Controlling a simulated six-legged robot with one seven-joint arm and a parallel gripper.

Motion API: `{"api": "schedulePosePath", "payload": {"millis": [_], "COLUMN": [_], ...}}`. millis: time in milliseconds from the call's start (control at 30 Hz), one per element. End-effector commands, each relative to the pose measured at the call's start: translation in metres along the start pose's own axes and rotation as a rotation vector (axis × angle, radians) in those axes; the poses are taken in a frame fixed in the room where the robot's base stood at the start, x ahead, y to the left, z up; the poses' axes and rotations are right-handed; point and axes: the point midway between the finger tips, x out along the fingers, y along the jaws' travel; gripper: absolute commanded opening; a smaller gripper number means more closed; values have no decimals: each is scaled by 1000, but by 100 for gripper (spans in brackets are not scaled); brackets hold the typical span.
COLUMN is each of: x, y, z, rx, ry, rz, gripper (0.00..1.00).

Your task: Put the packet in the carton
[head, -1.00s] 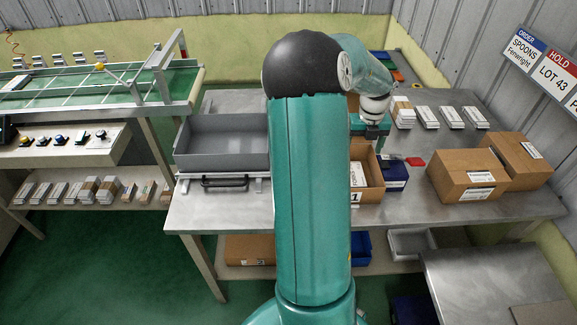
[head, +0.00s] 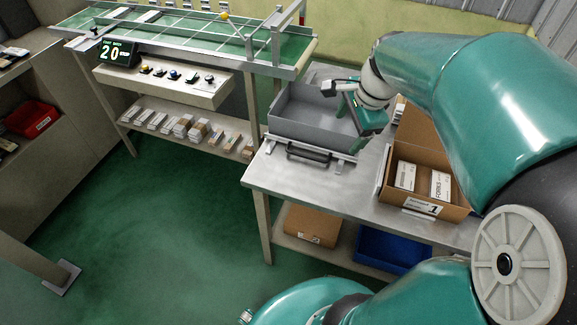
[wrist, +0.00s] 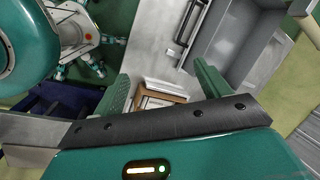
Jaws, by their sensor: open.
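The brown carton (head: 432,202), marked 1, stands open on the metal table right of the grey tray. White packets (head: 406,175) stand inside it, one labelled FORKS (head: 440,185). My gripper (head: 362,112) is over the right end of the tray, left of the carton, and hides part of the tray. In the wrist view my gripper (wrist: 162,87) has its green fingers apart, with nothing held between them. A brown and white edge, probably the carton (wrist: 170,98), shows below, partly hidden. I cannot tell which packet the task means.
The grey tray (head: 300,135) has a dark front handle and its visible floor looks empty. A conveyor (head: 205,35) stands at the back left, with several packets (head: 180,126) on the shelf below. A blue bin (head: 392,250) is under the table.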

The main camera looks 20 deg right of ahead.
Motion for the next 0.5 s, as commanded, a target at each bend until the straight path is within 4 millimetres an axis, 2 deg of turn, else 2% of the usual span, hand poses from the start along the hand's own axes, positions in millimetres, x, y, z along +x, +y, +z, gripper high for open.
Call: {"api": "schedulePosePath", "payload": {"millis": [33, 200, 400, 500], "x": [-7, -24, -39, -43], "y": [4, 26, 62, 78], "z": [22, 83, 140, 158], "rx": [-144, -656, -1246, -1487], "ry": [-2, 22, 99, 148], "rz": [-20, -69, -118, -130], "gripper": [76, 76, 76, 76]}}
